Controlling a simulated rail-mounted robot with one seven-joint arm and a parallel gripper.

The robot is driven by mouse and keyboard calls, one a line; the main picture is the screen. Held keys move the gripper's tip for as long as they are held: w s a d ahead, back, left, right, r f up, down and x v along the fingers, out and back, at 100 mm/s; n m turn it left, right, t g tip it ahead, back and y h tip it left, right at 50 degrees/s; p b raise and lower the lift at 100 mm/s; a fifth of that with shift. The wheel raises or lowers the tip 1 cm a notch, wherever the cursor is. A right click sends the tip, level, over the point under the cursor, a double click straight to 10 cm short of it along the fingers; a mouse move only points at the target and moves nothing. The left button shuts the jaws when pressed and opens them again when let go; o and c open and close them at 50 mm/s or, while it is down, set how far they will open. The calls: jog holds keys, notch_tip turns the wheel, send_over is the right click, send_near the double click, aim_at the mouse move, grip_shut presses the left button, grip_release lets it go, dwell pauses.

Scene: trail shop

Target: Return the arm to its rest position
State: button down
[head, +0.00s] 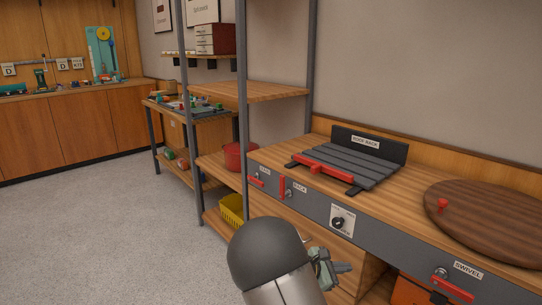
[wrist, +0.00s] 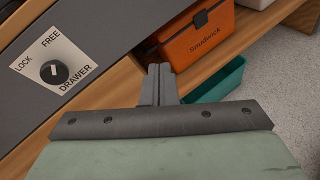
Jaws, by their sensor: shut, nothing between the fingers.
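My gripper (wrist: 160,72) shows in the wrist view with its two grey fingers together and nothing between them. It points toward the lower shelf below the counter, to the right of the drawer knob. In the head view my gripper (head: 342,267) is partly hidden behind my dark rounded arm link, in front of the counter's lower part. It is apart from the counter as far as I can see.
The knob (wrist: 54,72) on the LOCK/FREE drawer panel is close by at left. An orange box (wrist: 199,42) and a teal bin (wrist: 217,82) are under the counter. A slatted rack (head: 349,165) and a round swivel board (head: 490,219) are on top. Floor at left is clear.

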jog(key=s+d+r+m+g+y+p, duration=0.2)
jog(key=s+r+m+g+y+p, duration=0.45)
jog(key=s+r, duration=0.75)
jog(key=s+a+r+m+t+y+p, duration=0.1)
jog(key=s+a+r+m+y+p, duration=0.2)
jog(key=s, duration=0.6)
jog(key=s+a+r+m+t+y+p, duration=0.1)
jog(key=s+a+r+m+y+p, duration=0.3)
jog(key=s+a+r+m+p, duration=0.3)
notch_tip(320, 180, up, 3)
jog(key=shift+s+m+p, duration=0.45)
jog(key=shift+s+p, duration=0.3)
jog(key=shift+s, duration=0.5)
jog(key=shift+d, duration=0.1)
